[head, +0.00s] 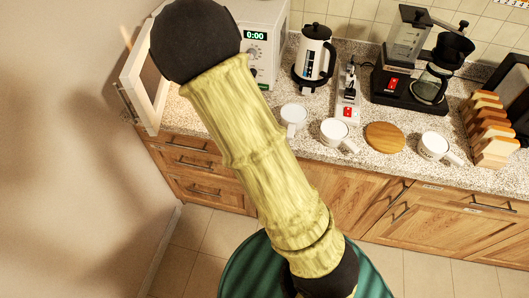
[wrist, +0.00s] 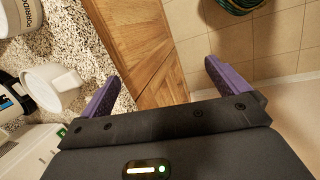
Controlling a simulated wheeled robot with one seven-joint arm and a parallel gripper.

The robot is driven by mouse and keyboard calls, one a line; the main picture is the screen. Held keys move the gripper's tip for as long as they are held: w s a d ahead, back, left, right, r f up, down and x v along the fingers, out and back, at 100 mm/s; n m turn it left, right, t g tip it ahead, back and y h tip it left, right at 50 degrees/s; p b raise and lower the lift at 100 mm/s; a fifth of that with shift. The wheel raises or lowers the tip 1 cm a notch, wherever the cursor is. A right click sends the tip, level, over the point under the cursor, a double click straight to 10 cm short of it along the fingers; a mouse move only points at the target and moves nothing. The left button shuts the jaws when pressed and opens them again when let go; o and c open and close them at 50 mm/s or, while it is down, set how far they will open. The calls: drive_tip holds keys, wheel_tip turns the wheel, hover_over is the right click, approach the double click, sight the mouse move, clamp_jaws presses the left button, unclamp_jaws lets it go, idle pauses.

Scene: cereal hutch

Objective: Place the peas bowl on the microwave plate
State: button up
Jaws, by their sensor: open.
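The white microwave (head: 265,45) stands at the back left of the counter, its display reading 0:00. Its door (head: 143,80) is swung open to the left. My arm covers the microwave's opening in the head view, so the microwave plate is hidden. I cannot make out a peas bowl in either view. My gripper (wrist: 163,84) shows in the wrist view with its two purple fingers wide apart and nothing between them. The wooden cabinet fronts and counter edge lie beyond the fingers. In the head view the gripper is hidden behind my arm.
White mugs (head: 335,132) stand along the speckled counter (head: 365,168), beside a round wooden board (head: 385,137). A kettle (head: 314,55), a coffee maker (head: 432,85) and a toast rack (head: 488,130) stand behind and right. A wall (head: 60,150) bounds the left. Tiled floor (head: 195,255) shows below the cabinets.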

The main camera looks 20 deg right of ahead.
drive_tip(key=s+a+r+m+t+y, duration=0.1)
drive_tip(key=s+r+m, duration=0.1)
drive_tip(key=r+m, duration=0.2)
drive_tip(key=s+a+r+m+y, duration=0.2)
drive_tip(key=r+m, duration=0.3)
drive_tip(key=r, duration=0.4)
drive_tip(key=shift+a+r+t, duration=0.15)
drive_tip(key=shift+r+t, duration=0.05)
drive_tip(key=shift+t, duration=0.2)
drive_tip(key=shift+w, duration=0.1)
